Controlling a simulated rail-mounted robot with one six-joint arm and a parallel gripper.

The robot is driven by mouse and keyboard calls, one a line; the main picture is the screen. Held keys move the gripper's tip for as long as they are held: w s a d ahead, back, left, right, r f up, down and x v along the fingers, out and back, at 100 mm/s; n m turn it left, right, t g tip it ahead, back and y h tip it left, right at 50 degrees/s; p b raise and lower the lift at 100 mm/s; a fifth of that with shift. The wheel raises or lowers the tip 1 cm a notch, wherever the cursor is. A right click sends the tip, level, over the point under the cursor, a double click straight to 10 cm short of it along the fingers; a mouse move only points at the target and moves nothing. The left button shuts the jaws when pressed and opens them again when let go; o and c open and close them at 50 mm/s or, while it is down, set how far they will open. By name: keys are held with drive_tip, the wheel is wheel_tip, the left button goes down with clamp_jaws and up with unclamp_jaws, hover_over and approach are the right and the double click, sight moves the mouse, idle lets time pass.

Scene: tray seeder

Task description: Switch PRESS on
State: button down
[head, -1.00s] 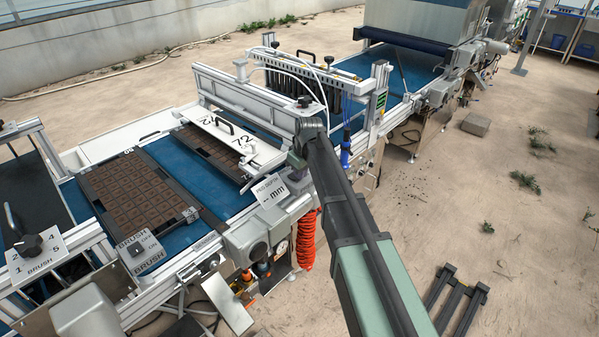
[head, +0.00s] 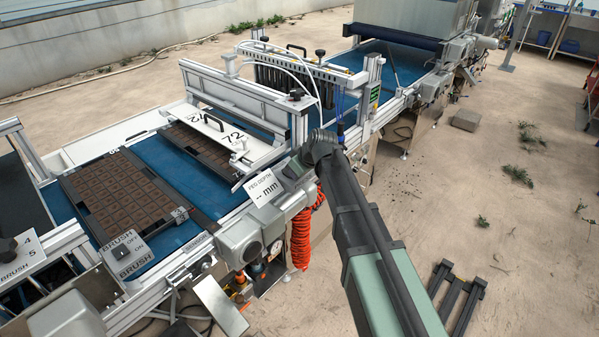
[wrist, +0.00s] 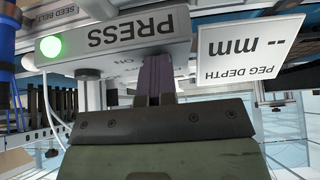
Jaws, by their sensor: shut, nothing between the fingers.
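The PRESS panel (wrist: 112,40) is a grey box with its label upside down in the wrist view. A round lamp (wrist: 51,46) at its left end glows green. Small ON lettering shows on the lower face, beside my fingers. My gripper (wrist: 156,66) is shut and empty, its dark fingertips close against that lower face. The PRESS switch is hidden behind the fingers, so its position and any contact cannot be told. In the head view my arm covers the panel and the fingertips.
A white PEG DEPTH sign (head: 262,188) reading "-- mm" stands close beside my gripper, also in the wrist view (wrist: 250,47). A BRUSH switch box (head: 121,252) and trays (head: 62,182) on the blue belt lie to the left. An orange coiled hose (head: 301,240) hangs below.

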drive_tip(key=shift+s+d+f, duration=0.25)
drive_tip(key=shift+s+f, duration=0.05)
drive_tip(key=shift+w+a+r+p, duration=0.3)
drive_tip(key=shift+w+p, duration=0.05)
drive_tip(key=shift+w, duration=0.3)
drive_tip(key=shift+r+p, duration=0.35)
drive_tip(key=shift+p, duration=0.05)
drive_tip(key=p+v, duration=1.1)
drive_tip(key=v, duration=0.2)
drive_tip(key=shift+r+p, duration=0.2)
drive_tip(key=shift+p, duration=0.1)
drive_tip(key=shift+s, duration=0.1)
